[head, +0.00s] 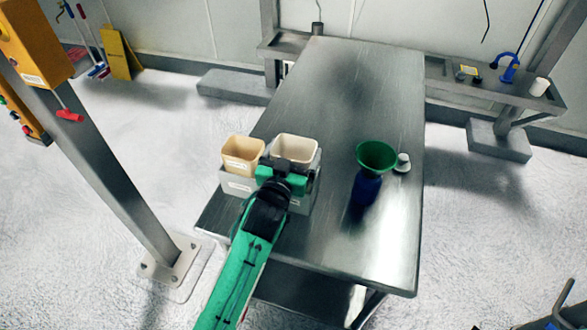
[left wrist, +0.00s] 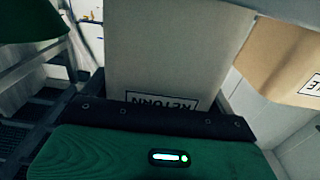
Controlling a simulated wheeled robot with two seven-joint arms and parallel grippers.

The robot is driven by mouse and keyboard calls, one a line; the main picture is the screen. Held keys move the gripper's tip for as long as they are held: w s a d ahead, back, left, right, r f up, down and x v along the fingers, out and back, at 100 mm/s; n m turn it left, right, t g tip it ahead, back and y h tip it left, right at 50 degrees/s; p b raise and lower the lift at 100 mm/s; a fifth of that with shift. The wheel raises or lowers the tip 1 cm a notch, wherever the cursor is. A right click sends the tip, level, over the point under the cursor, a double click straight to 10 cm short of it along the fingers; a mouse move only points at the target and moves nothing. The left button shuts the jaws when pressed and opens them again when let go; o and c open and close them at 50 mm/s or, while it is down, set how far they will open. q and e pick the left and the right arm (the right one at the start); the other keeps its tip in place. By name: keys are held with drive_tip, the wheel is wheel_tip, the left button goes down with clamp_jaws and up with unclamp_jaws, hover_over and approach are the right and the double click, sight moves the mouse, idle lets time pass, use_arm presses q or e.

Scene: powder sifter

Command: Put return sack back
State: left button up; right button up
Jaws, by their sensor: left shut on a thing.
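The return sack (head: 296,147) is an off-white, open-topped container at the right side of a grey holder (head: 238,184) on the steel table. In the left wrist view the sack (left wrist: 175,50) fills the middle, its RETURN label upside down. My left gripper (head: 283,178) is shut on the near side of the sack; its dark jaw edge (left wrist: 160,115) covers part of the label. The sack is in or just above the right compartment; its bottom is hidden, so I cannot tell whether it rests there. My right gripper is not in view.
A tan sack (head: 243,155) stands in the left compartment, beside the return sack. A blue bottle with a green funnel (head: 376,155) and a small white cup (head: 403,162) stand on the right. The far part of the table (head: 345,85) is clear. A post (head: 110,170) rises at left.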

sight(298, 153)
use_arm(q)
wheel_tip(298, 153, down, 4)
drive_tip(key=b, duration=0.3)
drive_tip(key=shift+f, duration=0.1)
drive_tip(key=o, duration=1)
drive_tip(key=shift+o, duration=0.2)
